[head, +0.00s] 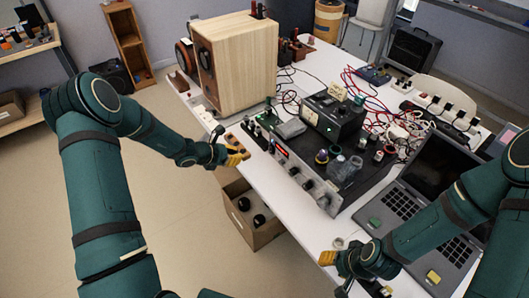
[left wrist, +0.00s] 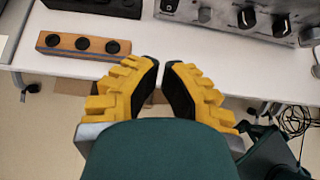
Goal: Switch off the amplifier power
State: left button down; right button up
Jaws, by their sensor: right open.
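The amplifier is most likely the long grey unit (head: 325,188) with front knobs and a lit red display, on the white table. In the left wrist view its front panel (left wrist: 225,22) crosses the top right, with black knobs and small switches. My right gripper (head: 332,268) is open near the front edge.
A wooden block with three black knobs (left wrist: 84,44) lies by the left gripper. A big wooden speaker (head: 245,65) stands behind. A black meter box (head: 333,115), cables and jars crowd the unit. A laptop (head: 440,165) is right. A cardboard box (head: 255,237) sits below the edge.

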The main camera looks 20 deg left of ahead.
aim_at(272, 149)
pick_arm(q)
jog(key=shift+d, duration=0.1)
jog(key=b+x, duration=0.1)
jog(key=x, duration=0.8)
jog(key=shift+w+d+f, duration=0.2)
jog(key=shift+f, duration=0.05)
pick_arm(e)
jog(key=shift+s+f, duration=0.1)
jog(key=shift+f, duration=0.45)
pick_arm(q)
jog(key=w, duration=0.1)
jog(key=d, duration=0.1)
jog(key=w+d, duration=0.1)
jog(key=shift+w+f, duration=0.25)
jog(key=shift+w, duration=0.1)
jog(key=shift+w+d, duration=0.25)
jog(key=shift+w, duration=0.15)
jog(key=shift+f, duration=0.1)
pick_arm(e)
jog(key=shift+f, duration=0.15)
